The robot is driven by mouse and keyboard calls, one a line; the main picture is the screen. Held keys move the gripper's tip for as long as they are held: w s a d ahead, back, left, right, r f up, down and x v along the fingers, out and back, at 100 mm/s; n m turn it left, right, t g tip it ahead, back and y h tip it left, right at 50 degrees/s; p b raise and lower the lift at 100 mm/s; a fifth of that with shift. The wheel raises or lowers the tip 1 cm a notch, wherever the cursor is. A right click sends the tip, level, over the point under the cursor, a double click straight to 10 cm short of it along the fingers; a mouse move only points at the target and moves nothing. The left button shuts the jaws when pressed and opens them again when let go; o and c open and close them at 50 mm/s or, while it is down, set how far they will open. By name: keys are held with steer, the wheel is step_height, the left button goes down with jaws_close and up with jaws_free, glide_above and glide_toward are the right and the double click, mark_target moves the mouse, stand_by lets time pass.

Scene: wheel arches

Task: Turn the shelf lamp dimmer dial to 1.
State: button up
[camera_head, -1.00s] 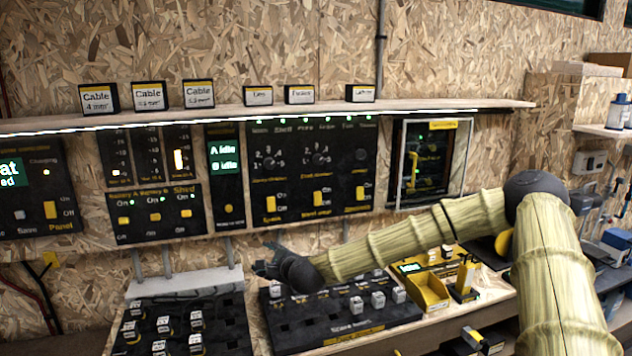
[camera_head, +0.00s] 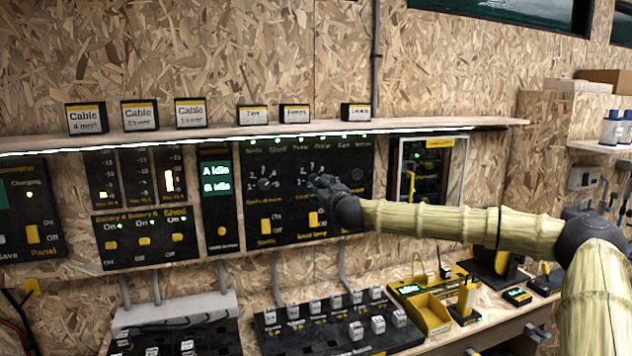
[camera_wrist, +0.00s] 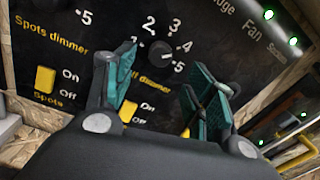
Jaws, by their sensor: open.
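The shelf lamp dimmer dial (camera_wrist: 161,51) is a small dark knob on the black panel, ringed by the numbers 2 to 5 in the wrist view. Its label is partly covered, with "dimmer" readable. Its pointer is too small to read surely. My gripper (camera_wrist: 160,76) is open, its teal fingers apart, with the dial showing between and beyond them. Nothing is held, and I cannot tell that either finger touches the dial. In the head view my gripper (camera_head: 324,184) is in front of the panel and covers most of this dial.
The spots dimmer dial (camera_head: 264,184) is to the left on the same panel. Yellow rocker switches, including the spots switch (camera_wrist: 45,78), sit below the dials. The shelf (camera_head: 300,129) with label boxes runs above. A glazed cabinet (camera_head: 428,180) is to the right.

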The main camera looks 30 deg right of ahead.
mark_target(315, 181)
steer(key=p+x, duration=0.1)
steer(key=x, duration=0.6)
steer(key=shift+w+d, duration=0.15)
steer(key=shift+c, duration=0.3)
steer(key=c, duration=1)
